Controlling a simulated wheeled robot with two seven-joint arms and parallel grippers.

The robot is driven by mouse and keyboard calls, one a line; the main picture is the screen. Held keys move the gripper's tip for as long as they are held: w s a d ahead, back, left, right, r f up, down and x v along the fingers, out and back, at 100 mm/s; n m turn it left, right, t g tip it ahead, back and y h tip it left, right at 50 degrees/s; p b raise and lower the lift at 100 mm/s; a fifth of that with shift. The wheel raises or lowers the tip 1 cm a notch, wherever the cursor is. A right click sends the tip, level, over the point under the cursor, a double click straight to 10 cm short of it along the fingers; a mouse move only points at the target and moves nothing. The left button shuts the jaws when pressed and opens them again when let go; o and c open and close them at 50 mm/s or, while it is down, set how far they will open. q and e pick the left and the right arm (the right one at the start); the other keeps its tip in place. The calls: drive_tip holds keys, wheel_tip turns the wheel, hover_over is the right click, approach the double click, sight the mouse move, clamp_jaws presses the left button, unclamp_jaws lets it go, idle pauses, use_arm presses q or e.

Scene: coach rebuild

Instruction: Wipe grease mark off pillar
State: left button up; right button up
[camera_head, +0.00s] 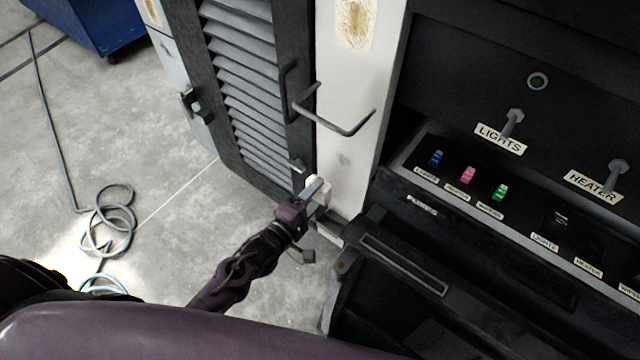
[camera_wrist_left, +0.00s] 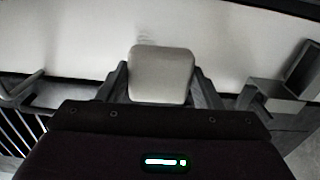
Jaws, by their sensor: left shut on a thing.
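The white pillar (camera_head: 345,100) stands upright between a louvred door and a dark panel. A faint grey smudge (camera_head: 343,160) shows on its lower face; in the left wrist view a faint grey mark (camera_wrist_left: 146,38) shows just beyond the pad. My left gripper (camera_head: 317,192) is shut on a pale block-like pad (camera_wrist_left: 160,75), low at the pillar, below the smudge. I cannot tell whether the pad touches the pillar. My right gripper is not in view.
A bent metal handle (camera_head: 335,120) juts out across the pillar above the smudge. The louvred door (camera_head: 245,85) is at left. The dark panel with labelled switches (camera_head: 500,192) is at right. A yellowish patch (camera_head: 355,22) marks the pillar's top. A cable (camera_head: 110,215) lies on the floor.

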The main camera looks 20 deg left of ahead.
sight(343, 165)
use_arm(q)
drive_tip(key=shift+b+x, duration=0.8)
drive_tip(key=shift+x, duration=2.15)
drive_tip(key=shift+b+x, duration=0.35)
drive_tip(key=shift+x, duration=0.65)
drive_tip(key=shift+r, duration=0.1)
wheel_tip(343, 165, up, 4)
drive_tip(key=p, duration=0.4)
drive_tip(key=shift+w, duration=0.1)
drive_tip(key=shift+f+b, duration=1.5)
drive_tip(key=shift+f, duration=0.55)
drive_tip(key=shift+r, duration=0.1)
